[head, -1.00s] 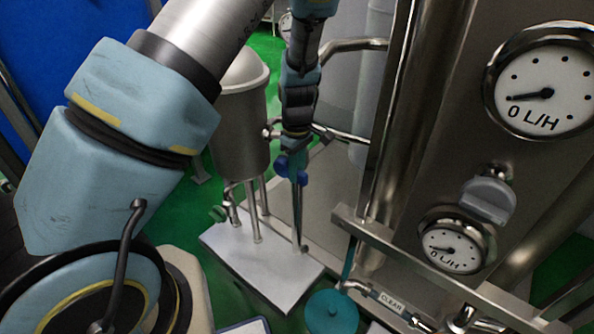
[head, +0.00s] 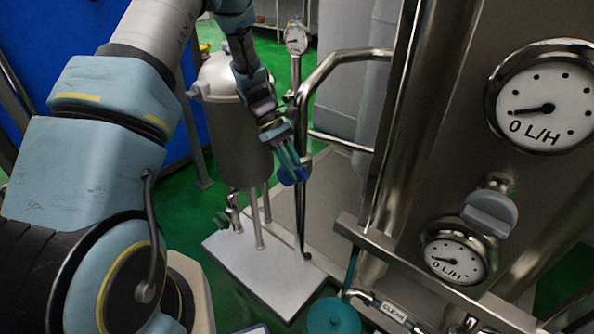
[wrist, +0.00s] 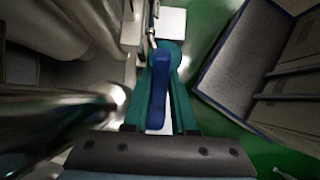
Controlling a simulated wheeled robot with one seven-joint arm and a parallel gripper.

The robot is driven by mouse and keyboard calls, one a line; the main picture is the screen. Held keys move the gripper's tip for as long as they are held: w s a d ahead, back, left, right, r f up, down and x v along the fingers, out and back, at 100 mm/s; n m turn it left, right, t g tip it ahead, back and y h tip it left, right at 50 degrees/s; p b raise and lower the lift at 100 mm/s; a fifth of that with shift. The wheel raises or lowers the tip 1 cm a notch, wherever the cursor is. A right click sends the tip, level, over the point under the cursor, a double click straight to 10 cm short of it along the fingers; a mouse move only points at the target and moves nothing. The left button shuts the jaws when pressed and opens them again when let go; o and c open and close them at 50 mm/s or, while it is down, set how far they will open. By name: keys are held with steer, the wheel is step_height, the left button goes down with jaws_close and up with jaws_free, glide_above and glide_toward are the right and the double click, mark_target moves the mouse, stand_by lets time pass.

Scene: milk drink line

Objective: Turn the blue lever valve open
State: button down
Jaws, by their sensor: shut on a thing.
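The blue lever (head: 293,176) is on the thin upright steel pipe (head: 300,215) beside the tank. My gripper (head: 289,158) reaches down to it from the upper left and is shut on it. In the wrist view the blue lever (wrist: 159,85) lies lengthwise between my teal fingers (wrist: 166,60). In the head view the fingers hide part of the lever and the valve body behind it.
A steel tank (head: 235,135) on legs stands just left of the lever, over a pale plate (head: 262,272). A bent steel pipe (head: 335,62) and a large panel with gauges (head: 548,108) stand to the right. Green floor shows around.

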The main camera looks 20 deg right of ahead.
steer(key=shift+w+a+r+g+h, duration=0.15)
steer(key=shift+w+g+h, duration=0.1)
steer(key=shift+g, duration=0.15)
steer(key=shift+w+a+r+g+h, duration=0.1)
steer(key=shift+g+h, duration=0.15)
steer(key=shift+g, duration=0.15)
steer(key=c, duration=0.7)
jaws_free()
steer(key=v, duration=1)
steer(key=shift+w+a+r+b, duration=0.1)
steer(key=shift+w+r+b, duration=0.1)
steer(key=shift+w+b, duration=0.1)
